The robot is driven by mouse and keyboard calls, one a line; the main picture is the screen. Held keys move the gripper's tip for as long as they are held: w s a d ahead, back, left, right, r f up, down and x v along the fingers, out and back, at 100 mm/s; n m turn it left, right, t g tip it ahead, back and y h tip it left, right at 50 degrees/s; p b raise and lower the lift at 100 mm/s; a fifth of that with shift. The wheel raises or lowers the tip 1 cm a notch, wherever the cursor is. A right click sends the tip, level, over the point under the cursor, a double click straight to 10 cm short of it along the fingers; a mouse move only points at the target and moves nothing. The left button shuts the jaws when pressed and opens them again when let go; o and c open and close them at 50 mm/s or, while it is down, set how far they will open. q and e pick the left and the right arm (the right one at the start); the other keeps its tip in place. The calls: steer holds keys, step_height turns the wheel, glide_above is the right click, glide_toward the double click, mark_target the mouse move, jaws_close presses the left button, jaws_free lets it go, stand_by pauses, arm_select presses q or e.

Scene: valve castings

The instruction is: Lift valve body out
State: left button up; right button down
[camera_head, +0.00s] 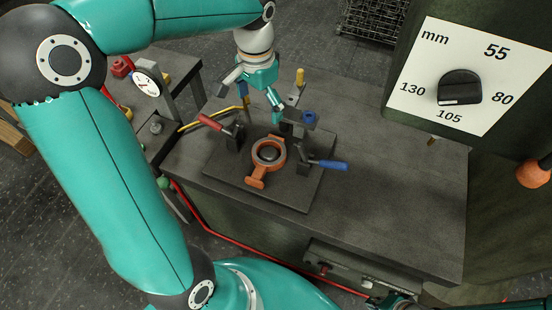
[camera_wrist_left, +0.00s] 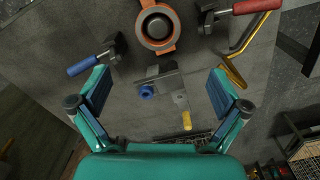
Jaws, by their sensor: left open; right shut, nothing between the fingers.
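The valve body (camera_head: 257,181) is an orange casting with a round ring and a lug, sitting on a dark fixture plate (camera_head: 292,197). In the left wrist view the valve body (camera_wrist_left: 157,45) is at the top, its bore dark. My left gripper (camera_head: 252,98) is open and empty, above and behind the valve body, fingers pointing down. In the left wrist view my left gripper (camera_wrist_left: 158,95) has its fingers wide apart, with the valve body beyond them. My right gripper (camera_head: 385,300) shows only partly at the bottom edge, shut and apart from the valve body.
A red-handled clamp (camera_head: 211,122) and a blue-handled clamp (camera_head: 330,164) flank the valve body. A blue knob (camera_head: 309,117) and yellow handle (camera_head: 299,77) stand behind it. A bent yellow rod (camera_wrist_left: 246,42) is nearby. A dial panel (camera_head: 468,75) rises right; the bench's right side (camera_head: 400,190) is clear.

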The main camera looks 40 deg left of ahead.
arm_select(q)
steer(key=f, duration=0.2)
steer(key=b, duration=0.2)
glide_above(264, 156)
steer(key=f, duration=1.2)
steer(key=shift+w+f, duration=0.15)
steer(key=shift+w, duration=0.25)
steer(key=f, duration=0.2)
steer(key=s+f, duration=0.1)
steer(key=f, duration=0.1)
steer(key=shift+f, duration=0.6)
steer(key=c, duration=1.4)
steer(key=shift+w+r, duration=0.1)
arm_select(e)
steer(key=f, duration=0.1)
steer(key=w+f, duration=0.1)
steer(key=shift+a+f, duration=0.2)
steer(key=shift+f, duration=0.1)
